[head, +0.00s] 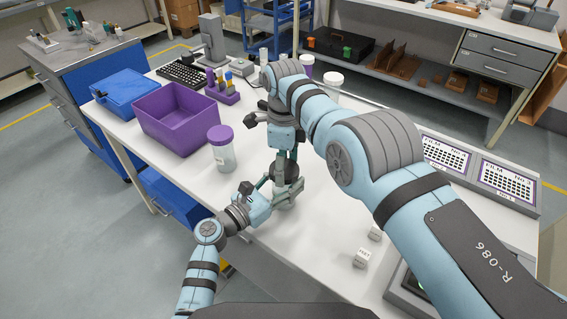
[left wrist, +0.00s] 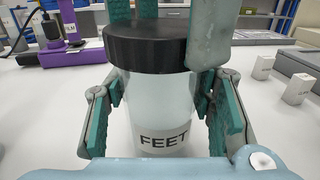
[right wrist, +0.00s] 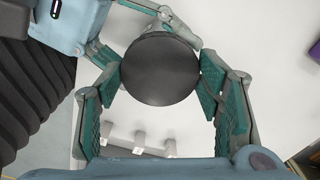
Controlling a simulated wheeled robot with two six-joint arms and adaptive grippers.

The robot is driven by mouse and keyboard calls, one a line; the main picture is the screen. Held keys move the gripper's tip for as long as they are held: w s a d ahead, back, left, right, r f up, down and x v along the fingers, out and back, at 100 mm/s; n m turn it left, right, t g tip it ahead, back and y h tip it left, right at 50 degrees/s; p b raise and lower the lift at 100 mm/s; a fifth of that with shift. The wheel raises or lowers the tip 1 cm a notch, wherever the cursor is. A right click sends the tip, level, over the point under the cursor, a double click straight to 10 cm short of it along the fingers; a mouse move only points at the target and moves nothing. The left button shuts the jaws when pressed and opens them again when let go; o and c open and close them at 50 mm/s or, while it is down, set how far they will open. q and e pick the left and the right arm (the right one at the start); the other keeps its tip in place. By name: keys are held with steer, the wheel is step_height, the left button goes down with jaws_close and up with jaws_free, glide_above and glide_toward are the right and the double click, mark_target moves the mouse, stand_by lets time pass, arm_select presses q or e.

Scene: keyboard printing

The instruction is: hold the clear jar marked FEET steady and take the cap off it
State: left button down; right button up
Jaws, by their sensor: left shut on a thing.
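The clear jar (left wrist: 158,105) marked FEET stands upright on the white table in the left wrist view, with its black cap (left wrist: 147,46) on top. My left gripper (head: 277,194) is shut around the jar's body below the cap. My right gripper (head: 287,158) reaches down from above. Its fingers straddle the cap (right wrist: 160,68) in the right wrist view, very near its rim on both sides. I cannot tell whether they press on it. In the head view the grippers hide most of the jar.
A purple-lidded jar (head: 221,150) and a purple bin (head: 178,119) stand to the left. A purple rack (head: 222,90) and keyboard (head: 182,73) are behind. Small white labelled blocks (head: 361,258) sit front right; film trays (head: 508,180) lie at the right edge.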

steer(key=n, duration=0.6)
steer(key=shift+c, duration=0.5)
steer(key=n, duration=0.4)
steer(key=shift+n, duration=0.4)
steer(key=n, duration=0.9)
steer(key=shift+n, duration=0.3)
steer(key=n, duration=0.4)
steer(key=shift+w, duration=0.1)
steer(key=n, duration=0.5)
steer(key=shift+r+n, duration=0.1)
steer(key=shift+n, duration=0.2)
steer(key=n, duration=2.4)
steer(key=shift+r, duration=0.1)
